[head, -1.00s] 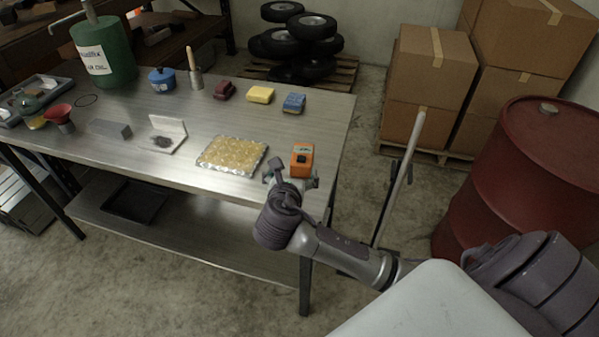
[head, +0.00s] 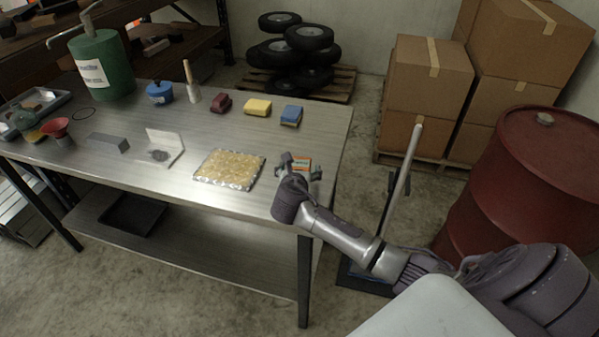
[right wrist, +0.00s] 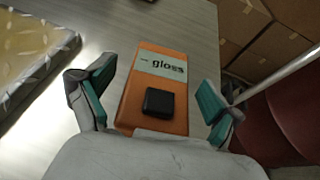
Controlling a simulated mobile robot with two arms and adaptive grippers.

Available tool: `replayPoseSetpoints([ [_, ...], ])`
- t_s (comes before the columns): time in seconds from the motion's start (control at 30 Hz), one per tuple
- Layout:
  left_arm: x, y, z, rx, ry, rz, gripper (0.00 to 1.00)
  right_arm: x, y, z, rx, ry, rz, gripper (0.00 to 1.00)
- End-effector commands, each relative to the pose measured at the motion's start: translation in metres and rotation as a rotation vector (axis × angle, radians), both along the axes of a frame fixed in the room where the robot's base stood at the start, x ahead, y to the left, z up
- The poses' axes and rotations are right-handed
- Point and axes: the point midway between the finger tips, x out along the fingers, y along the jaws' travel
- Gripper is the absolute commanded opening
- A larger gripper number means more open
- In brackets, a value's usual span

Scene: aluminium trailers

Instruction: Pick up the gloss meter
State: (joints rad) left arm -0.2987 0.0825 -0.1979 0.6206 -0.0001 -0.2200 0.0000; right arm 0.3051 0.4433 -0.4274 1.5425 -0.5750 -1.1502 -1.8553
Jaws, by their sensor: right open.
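The gloss meter (right wrist: 152,115) is an orange box with a pale label reading "gloss" and a black square on top. In the head view the gloss meter (head: 301,163) lies near the right end of the steel table (head: 190,185), partly hidden by my right gripper. My right gripper (head: 300,172) is open. In the right wrist view its two teal-padded fingers (right wrist: 155,92) stand on either side of the gloss meter, with gaps between pads and box. My left gripper is not in view.
A gold textured plate (head: 230,169) lies left of the gloss meter. Yellow (head: 257,107), blue (head: 291,115) and dark red (head: 221,102) blocks sit farther back. A red drum (head: 520,180) and cardboard boxes (head: 430,85) stand right of the table.

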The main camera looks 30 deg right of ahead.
Motion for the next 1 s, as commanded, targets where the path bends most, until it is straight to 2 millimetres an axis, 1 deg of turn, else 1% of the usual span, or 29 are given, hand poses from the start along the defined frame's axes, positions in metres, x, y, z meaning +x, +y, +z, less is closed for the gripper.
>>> replayPoseSetpoints([
  [0.07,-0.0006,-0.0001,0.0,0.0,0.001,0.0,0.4,0.0028,-0.0021,-0.0013,0.001,-0.001,0.0,0.92],
  [0.27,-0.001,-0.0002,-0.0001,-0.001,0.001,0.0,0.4,0.003,-0.0021,-0.0016,0.001,-0.001,0.001,0.92],
  [0.3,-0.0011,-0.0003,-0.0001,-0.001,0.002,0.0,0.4,0.0029,-0.0021,-0.0016,0.001,-0.001,0.001,0.85],
  [0.47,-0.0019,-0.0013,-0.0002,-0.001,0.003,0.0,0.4,0.0028,-0.002,-0.0016,0.001,-0.001,0.001,0.58],
  [0.7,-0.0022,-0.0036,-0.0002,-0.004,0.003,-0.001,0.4,0.0027,-0.0019,-0.0017,0.001,0.001,0.001,0.18],
  [1.0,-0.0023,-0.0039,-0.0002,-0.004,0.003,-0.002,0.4,0.0032,-0.002,0.0014,0.0,-0.002,0.001,0.18],
])
